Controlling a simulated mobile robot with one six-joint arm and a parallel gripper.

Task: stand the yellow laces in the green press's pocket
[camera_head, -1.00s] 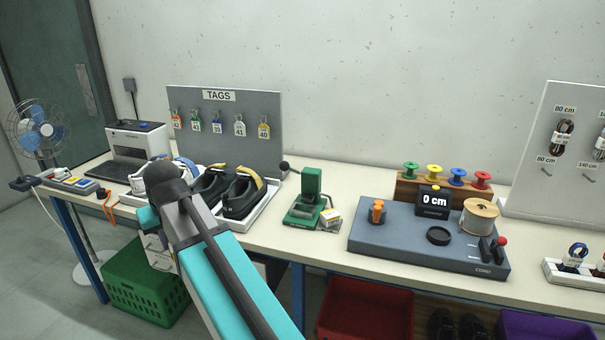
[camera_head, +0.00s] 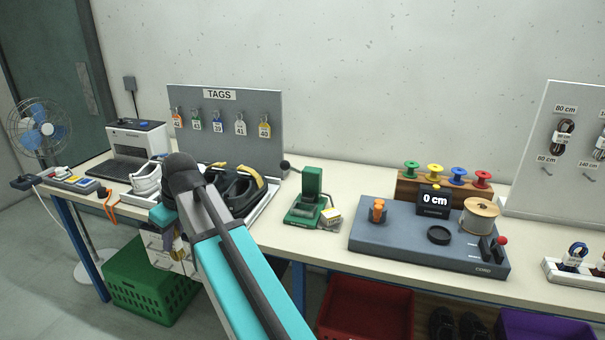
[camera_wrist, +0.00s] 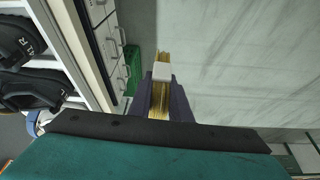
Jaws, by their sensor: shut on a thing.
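In the wrist view my gripper (camera_wrist: 162,98) is shut on the yellow laces (camera_wrist: 161,112), a bundle with a white band around it. The bundle's far end sticks out past the fingertips, over the floor in front of the bench.
A small box (camera_head: 331,218) sits against the press's right side. A grey measuring station (camera_head: 400,230) is farther right. Black shoes in a white tray (camera_head: 262,211) stand behind my arm, under the tags board (camera_head: 228,105). A green crate (camera_head: 150,283) is on the floor.

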